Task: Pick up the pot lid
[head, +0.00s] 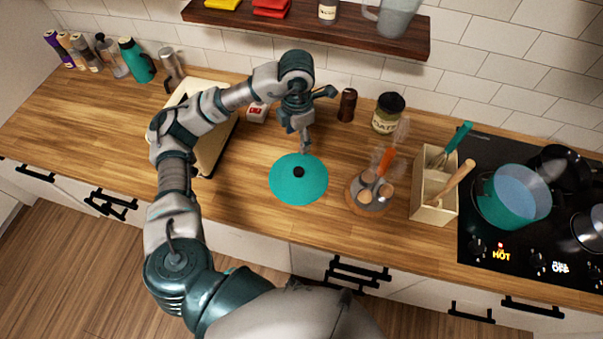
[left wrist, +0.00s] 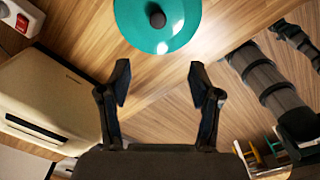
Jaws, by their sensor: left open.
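The pot lid (head: 298,184) is a flat teal disc with a small black knob (head: 299,172) at its centre. It lies on the wooden counter in the middle of the head view. It also shows at the top of the left wrist view (left wrist: 157,35), beyond the fingertips. My left gripper (head: 304,148) is above the counter at the lid's far edge, pointing down. In the left wrist view the two fingers of the gripper (left wrist: 160,82) stand wide apart with nothing between them. My right gripper is in neither view.
Right of the lid are a round utensil holder (head: 367,203), a wooden utensil box (head: 433,205) and a black stove with a teal pot (head: 512,195). A jar (head: 387,113) and a dark shaker (head: 347,105) stand behind. A cream appliance (head: 212,150) is at left. A shelf (head: 330,30) hangs above.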

